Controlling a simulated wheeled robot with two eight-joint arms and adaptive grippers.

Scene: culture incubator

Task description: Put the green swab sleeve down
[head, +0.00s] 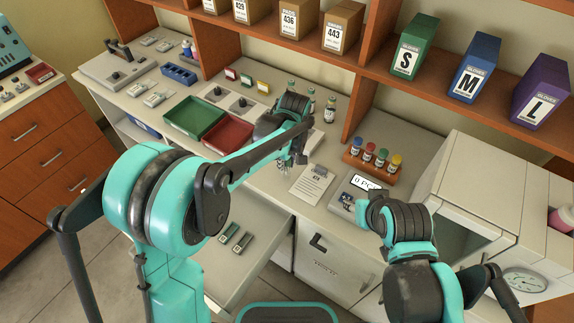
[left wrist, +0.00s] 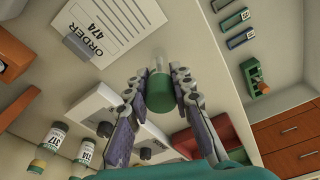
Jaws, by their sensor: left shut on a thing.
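The green swab sleeve (left wrist: 159,92) is a short tube with a solid green part and a clear end. It sits between the fingers of my left gripper (left wrist: 158,88), which is shut on it, in the left wrist view. In the head view my left gripper (head: 292,158) is above the bench, between the red tray and the order sheet; the sleeve cannot be made out there.
A green tray (head: 194,106) and a red tray (head: 218,146) stand left of the gripper. The order sheet (head: 311,184) lies to its right, before a rack of colour-capped vials (head: 352,158). An open drawer (head: 262,222) holds small flat items. Capped bottles (head: 330,109) stand behind.

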